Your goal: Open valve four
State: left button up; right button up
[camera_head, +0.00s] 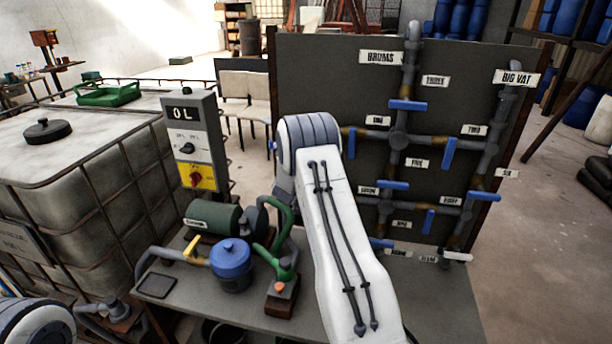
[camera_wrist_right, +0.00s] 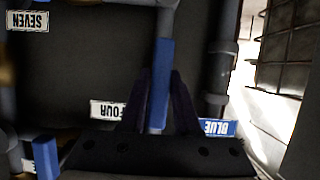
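In the right wrist view the picture is upside down. A blue valve handle (camera_wrist_right: 161,70) stands upright there, beside the label FOUR (camera_wrist_right: 108,111). The two dark fingers of my right gripper (camera_wrist_right: 160,85) are on either side of this handle, close against it. In the head view my right arm reaches up to the dark pipe board (camera_head: 300,70); its white links hide the gripper, valve four and its label. My left gripper is out of view; only part of my left arm shows at the lower left.
Other blue valve handles show on the board, including one by label THREE (camera_head: 407,105) and one by TWO (camera_head: 449,153). A green pump motor (camera_head: 212,217) and blue pump (camera_head: 230,262) stand on the bench. A control box (camera_head: 196,145) reads 0 L. A caged tank (camera_head: 75,190) stands left.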

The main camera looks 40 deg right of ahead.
jog(key=shift+o, duration=1.1)
jog(key=shift+s+a, duration=0.1)
jog(key=shift+s+a+r+b, duration=0.15)
jog(key=shift+s+a+b, duration=0.05)
jog(key=shift+a+b, duration=0.1)
jog(key=b+v, duration=0.3)
jog(key=v, duration=0.6)
jog(key=shift+s, duration=0.2)
jog(key=shift+a, duration=0.15)
